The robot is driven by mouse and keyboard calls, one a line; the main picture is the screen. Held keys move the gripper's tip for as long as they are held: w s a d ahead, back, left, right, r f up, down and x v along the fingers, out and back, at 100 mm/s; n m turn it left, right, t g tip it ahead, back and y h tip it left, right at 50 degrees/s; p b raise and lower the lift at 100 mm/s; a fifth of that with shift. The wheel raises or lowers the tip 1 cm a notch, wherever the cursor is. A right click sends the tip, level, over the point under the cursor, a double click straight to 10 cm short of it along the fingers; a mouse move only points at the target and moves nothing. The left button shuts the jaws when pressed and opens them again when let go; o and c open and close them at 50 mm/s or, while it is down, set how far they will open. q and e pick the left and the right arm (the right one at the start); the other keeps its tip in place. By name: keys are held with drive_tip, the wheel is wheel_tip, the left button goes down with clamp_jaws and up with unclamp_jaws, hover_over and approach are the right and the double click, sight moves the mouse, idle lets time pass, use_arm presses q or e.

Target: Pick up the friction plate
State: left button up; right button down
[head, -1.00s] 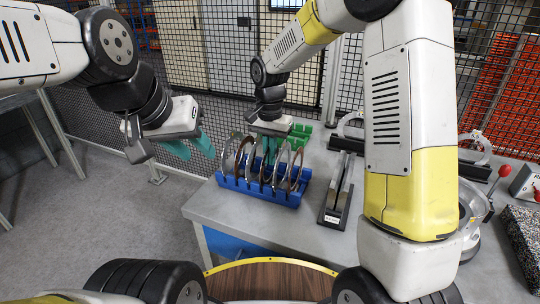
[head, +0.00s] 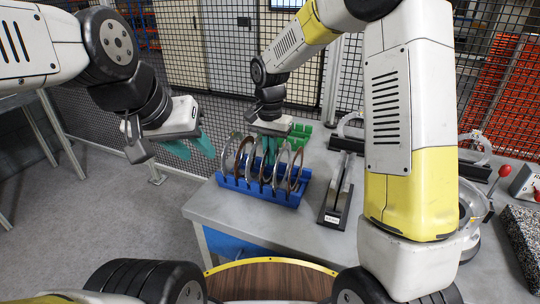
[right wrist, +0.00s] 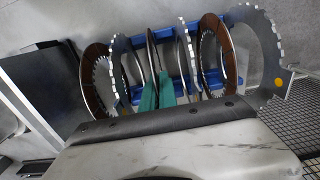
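A blue rack (head: 262,192) on the grey table holds several upright ring plates, brown-faced friction plates alternating with silver toothed plates. A brown friction plate (head: 243,160) stands near the rack's left side; another brown one shows in the right wrist view (right wrist: 228,58). My right gripper (head: 269,150) reaches down from above among the rings. In the right wrist view its teal fingers (right wrist: 157,92) are close together on either side of a thin plate seen edge-on (right wrist: 151,48), which appears to be a friction plate. My left gripper (head: 202,146) is empty in the air left of the rack, fingers apart.
A green rack (head: 299,135) stands behind the blue one. A black holder with upright metal strips (head: 337,200) is to the right. More fixtures (head: 477,150) lie at the far right. The table's front left corner is bare. A mesh fence stands behind.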

drive_tip(key=shift+r, duration=0.15)
idle(0.4)
wheel_tip(320, 180, up, 9)
drive_tip(key=shift+r, duration=0.4)
drive_tip(key=shift+r, duration=0.1)
